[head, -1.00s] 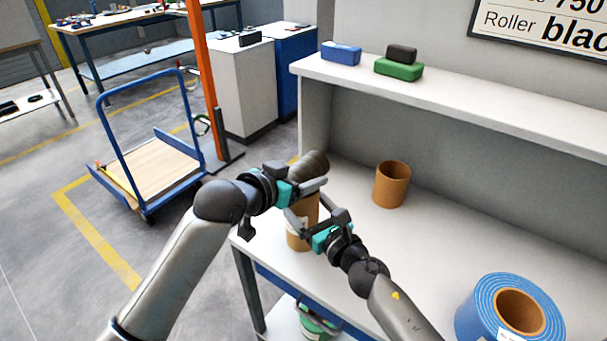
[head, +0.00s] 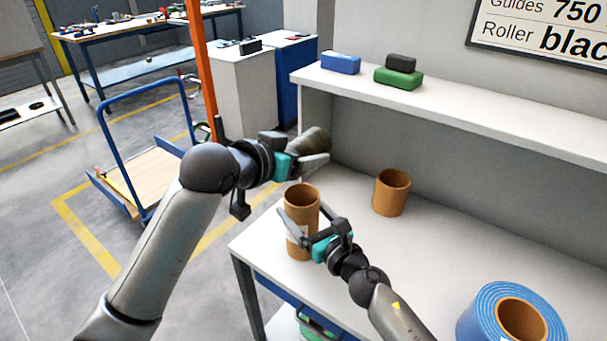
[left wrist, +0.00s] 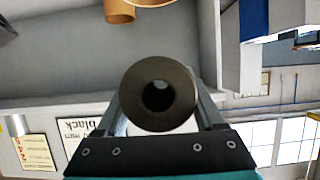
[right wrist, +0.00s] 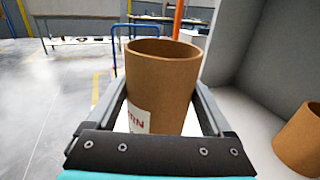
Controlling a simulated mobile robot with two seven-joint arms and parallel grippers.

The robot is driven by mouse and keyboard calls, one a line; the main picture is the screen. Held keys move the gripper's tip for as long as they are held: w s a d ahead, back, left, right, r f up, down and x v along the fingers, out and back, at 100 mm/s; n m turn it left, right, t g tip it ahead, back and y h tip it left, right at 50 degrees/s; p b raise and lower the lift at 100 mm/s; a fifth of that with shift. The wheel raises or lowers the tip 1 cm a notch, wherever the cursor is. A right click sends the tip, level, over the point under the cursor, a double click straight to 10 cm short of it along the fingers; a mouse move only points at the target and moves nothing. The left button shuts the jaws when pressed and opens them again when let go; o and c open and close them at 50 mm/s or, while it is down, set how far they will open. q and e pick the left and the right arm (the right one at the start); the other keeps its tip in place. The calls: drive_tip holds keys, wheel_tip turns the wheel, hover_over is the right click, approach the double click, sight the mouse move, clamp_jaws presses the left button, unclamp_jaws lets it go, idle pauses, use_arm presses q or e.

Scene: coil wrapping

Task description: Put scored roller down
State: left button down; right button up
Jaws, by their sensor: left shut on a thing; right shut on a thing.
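The dark grey roller (head: 317,140) is held in my left gripper (head: 318,161), which is shut on it above the back left of the white table (head: 440,262). In the left wrist view the roller (left wrist: 159,94) shows end-on, with a hole through its middle. My right gripper (head: 306,212) is shut around an upright brown cardboard tube (head: 301,198) near the table's left edge. In the right wrist view this tube (right wrist: 163,85) stands between the fingers, open at the top, with a white label partly hidden. The roller is apart from the tube.
Another brown tube (head: 391,193) stands behind, to the right. A blue roll (head: 480,322) with a brown core lies at the front right. A shelf (head: 470,115) carries a blue block (head: 341,64) and a green block (head: 398,78). The table's middle is clear.

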sight(303, 140)
use_arm(q)
drive_tip(key=shift+r, duration=1.5)
wheel_tip(303, 140, down, 10)
drive_tip(key=shift+r, duration=0.15)
unclamp_jaws()
drive_tip(key=shift+f, duration=0.3)
